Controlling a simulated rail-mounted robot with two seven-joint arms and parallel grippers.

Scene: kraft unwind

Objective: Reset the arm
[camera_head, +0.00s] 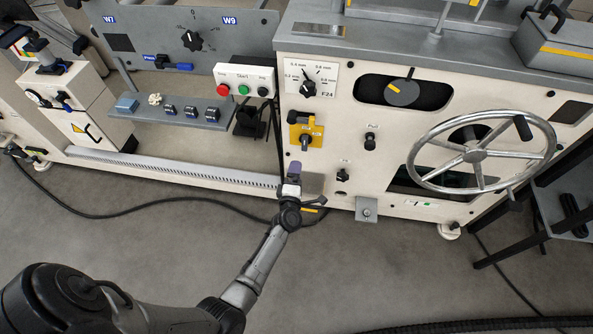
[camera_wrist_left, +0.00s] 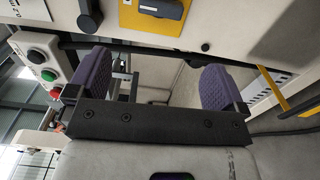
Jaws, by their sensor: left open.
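My left arm comes in from the lower left in the head view. Its gripper (camera_head: 294,170) is in front of the machine, below the yellow switch and the button box, above the floor. In the left wrist view the two purple finger pads of the left gripper (camera_wrist_left: 158,85) stand wide apart with nothing between them. My right gripper is in neither view.
The cream machine panel carries a yellow rotary switch (camera_head: 306,131), small black knobs and a large handwheel (camera_head: 477,152). A button box (camera_head: 245,82) sits left of it. A metal bracket (camera_head: 367,209) juts out low. Cables cross the floor. The grey floor (camera_head: 390,275) in front is mostly free.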

